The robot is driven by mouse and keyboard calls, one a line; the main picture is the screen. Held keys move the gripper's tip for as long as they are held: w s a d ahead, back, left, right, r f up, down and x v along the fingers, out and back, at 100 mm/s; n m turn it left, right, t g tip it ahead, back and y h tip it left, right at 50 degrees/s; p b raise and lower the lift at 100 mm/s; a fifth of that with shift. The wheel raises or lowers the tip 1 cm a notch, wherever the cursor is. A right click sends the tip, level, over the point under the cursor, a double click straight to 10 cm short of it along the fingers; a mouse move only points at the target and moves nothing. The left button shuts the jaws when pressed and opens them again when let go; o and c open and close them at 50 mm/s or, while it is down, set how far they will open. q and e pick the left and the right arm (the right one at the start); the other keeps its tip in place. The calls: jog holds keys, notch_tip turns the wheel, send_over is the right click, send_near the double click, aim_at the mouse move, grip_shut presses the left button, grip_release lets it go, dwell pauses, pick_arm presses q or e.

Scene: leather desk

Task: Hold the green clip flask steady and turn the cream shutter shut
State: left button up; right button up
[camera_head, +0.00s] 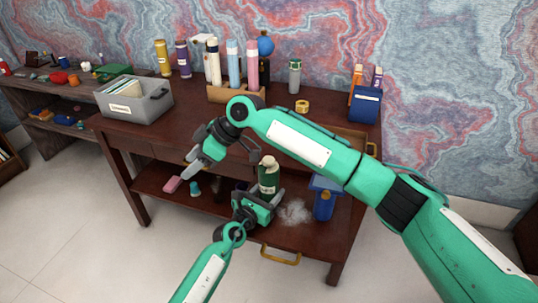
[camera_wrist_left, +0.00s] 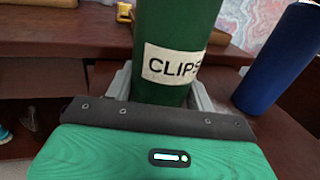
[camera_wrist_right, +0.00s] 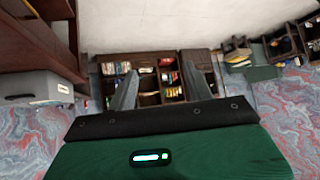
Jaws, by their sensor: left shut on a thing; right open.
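The green clip flask (camera_head: 268,177) stands upright on the lower shelf of the desk, with a cream top (camera_head: 268,161). In the left wrist view the flask (camera_wrist_left: 178,30) fills the middle and carries a label reading "CLIPS"; its top is out of that view. My left gripper (camera_head: 272,197) is shut around the flask's lower body. My right gripper (camera_head: 192,170) is open and empty, to the left of the flask and apart from it. In the right wrist view its fingers (camera_wrist_right: 160,90) are spread with nothing between them.
A blue container (camera_head: 325,200) stands just right of the flask. A pink item (camera_head: 172,184) and a teal item (camera_head: 195,189) lie to the left on the lower shelf. The desk top (camera_head: 200,103) above holds a grey bin (camera_head: 133,99) and several bottles. My right arm crosses above the flask.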

jog(key=w+d+r+n+h, duration=0.3)
jog(key=w+d+h, duration=0.2)
jog(key=d, duration=0.5)
notch_tip(320, 180, up, 5)
jog(key=n+t+h, duration=0.1)
jog(key=n+h, duration=0.1)
jog(key=h, duration=0.2)
send_over(269, 158)
notch_tip(269, 158, down, 12)
jog(key=shift+s+f, duration=0.1)
jog(key=c, duration=1)
jog(key=shift+m, duration=0.3)
